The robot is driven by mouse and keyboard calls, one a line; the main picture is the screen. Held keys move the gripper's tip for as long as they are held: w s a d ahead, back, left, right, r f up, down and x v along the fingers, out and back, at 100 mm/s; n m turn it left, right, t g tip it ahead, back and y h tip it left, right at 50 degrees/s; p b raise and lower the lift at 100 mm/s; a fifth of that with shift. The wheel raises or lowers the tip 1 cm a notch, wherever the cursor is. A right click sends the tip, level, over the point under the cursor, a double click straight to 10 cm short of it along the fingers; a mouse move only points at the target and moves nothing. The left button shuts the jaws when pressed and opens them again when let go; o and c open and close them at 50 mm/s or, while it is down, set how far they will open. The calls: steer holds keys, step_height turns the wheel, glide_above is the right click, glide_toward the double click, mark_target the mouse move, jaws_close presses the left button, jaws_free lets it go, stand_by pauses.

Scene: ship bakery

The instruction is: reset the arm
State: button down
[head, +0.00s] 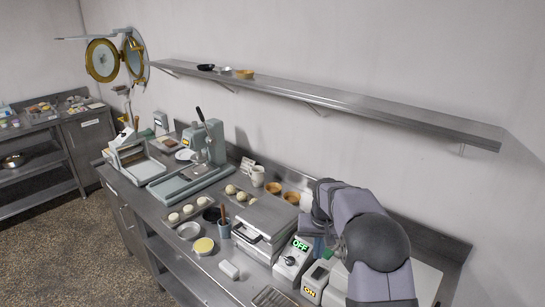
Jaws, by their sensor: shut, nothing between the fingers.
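My arm comes in at the lower right, bends at a dark round joint, and reaches over the right part of the steel counter (158,208). Its far end turns down near the back of the counter. My gripper (308,226) is at that end, small and partly hidden by my own arm. It is shut and holds nothing. It is close above the box with the green OFF display (293,256), to the right of the steel press (265,225). I cannot tell the exact gap between them.
A second box with an orange display (313,283) stands beside my arm. A wall shelf (350,105) runs above. Open air lies between shelf and counter.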

steer(key=s+a+f+n+g, duration=0.1)
steer(key=s+f, duration=0.3)
steer(key=s, duration=0.2)
steer(key=s+f+g, duration=0.2)
steer(key=s+f, duration=0.2)
steer(key=s, duration=0.3)
steer(key=s+a+r+b, duration=0.1)
steer(key=s+r+b, duration=0.1)
steer(key=s, duration=0.8)
steer(key=s+a+r+n+t+b, duration=0.1)
steer(key=s+r+b, duration=0.1)
steer(key=s, duration=0.7)
steer(key=shift+s+a, duration=0.35)
steer(key=shift+a, duration=0.05)
